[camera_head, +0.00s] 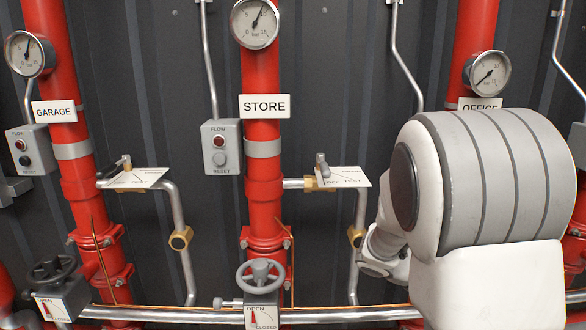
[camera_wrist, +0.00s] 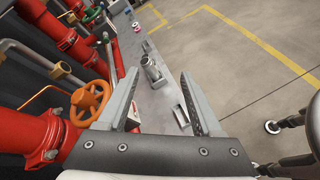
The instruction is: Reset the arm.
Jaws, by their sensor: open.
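My gripper (camera_wrist: 157,103) shows in the wrist view with its two grey fingers spread apart and nothing between them. Beyond the fingers is a grey ledge (camera_wrist: 158,103) with small metal parts on it. In the head view my white and grey arm covers the right side, in front of the OFFICE pipe; my gripper is not seen there. An orange handwheel (camera_wrist: 90,102) is just left of the left finger in the wrist view; I cannot tell whether they touch.
Red pipes labelled GARAGE (camera_head: 54,111), STORE (camera_head: 264,106) and OFFICE (camera_head: 480,104) carry gauges. A grey handwheel (camera_head: 261,277) sits low on the STORE pipe, a dark one (camera_head: 52,270) low at left. Open concrete floor (camera_wrist: 235,65) with yellow lines lies right of the ledge.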

